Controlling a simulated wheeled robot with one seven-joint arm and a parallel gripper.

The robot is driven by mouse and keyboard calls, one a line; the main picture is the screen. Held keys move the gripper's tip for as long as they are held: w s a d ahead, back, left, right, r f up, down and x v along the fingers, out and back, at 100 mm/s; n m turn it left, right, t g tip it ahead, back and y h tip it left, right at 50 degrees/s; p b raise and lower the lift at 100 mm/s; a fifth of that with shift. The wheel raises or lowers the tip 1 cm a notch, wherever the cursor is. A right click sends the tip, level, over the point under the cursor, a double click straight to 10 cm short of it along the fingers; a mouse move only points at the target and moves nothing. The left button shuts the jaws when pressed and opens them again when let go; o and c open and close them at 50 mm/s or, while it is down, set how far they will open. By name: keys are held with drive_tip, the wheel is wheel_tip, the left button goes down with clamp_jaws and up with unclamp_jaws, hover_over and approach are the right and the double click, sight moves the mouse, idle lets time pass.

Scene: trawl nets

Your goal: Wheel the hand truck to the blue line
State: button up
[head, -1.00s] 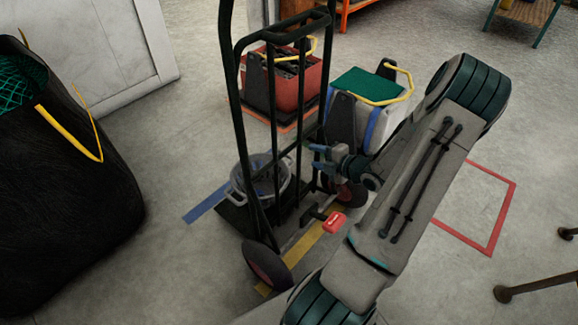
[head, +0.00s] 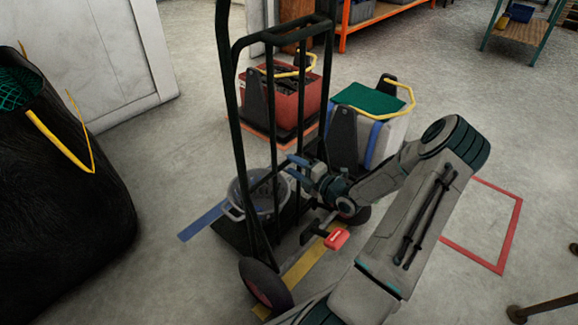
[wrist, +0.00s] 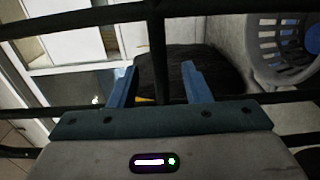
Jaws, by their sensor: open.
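The hand truck (head: 236,130) stands upright in the head view, with black tube bars and dark wheels. It holds a grey basket (head: 236,212) low on its plate. The blue line (head: 203,221) is on the floor to the left of the plate; its right end runs close to it.
A yellow line (head: 300,268) lies under the truck's wheels, and a red pedal (head: 337,238) juts from its near side. Red (head: 283,95) and white (head: 380,125) bins stand behind. A black net bag (head: 60,220) is at left. Floor beyond the blue line is clear.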

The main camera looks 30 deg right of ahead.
sight(286, 161)
drive_tip(key=shift+b+x, duration=0.5)
drive_tip(key=shift+x, duration=1.4)
clamp_jaws()
